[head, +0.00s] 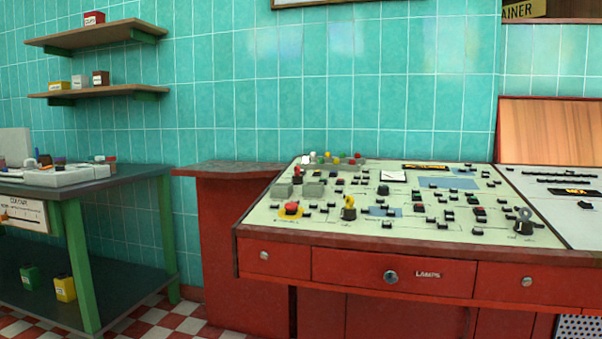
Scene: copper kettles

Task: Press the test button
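A pale control panel (345,245) tops a red desk with drawers. A red mushroom-shaped button (291,207) on a yellow base sits near its front left. Many small dark switches are spread over the panel. A row of small coloured knobs (328,159) stands on a grey block at the back left. I cannot read any label that marks the test button. Neither of my grippers is in view.
A green-legged workbench (100,184) stands at the left. Wall shelves (100,36) hold small boxes. A dark key switch (349,209) and another one with a ring (523,222) stand up from the panel. Checkered floor (180,322) shows between workbench and desk.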

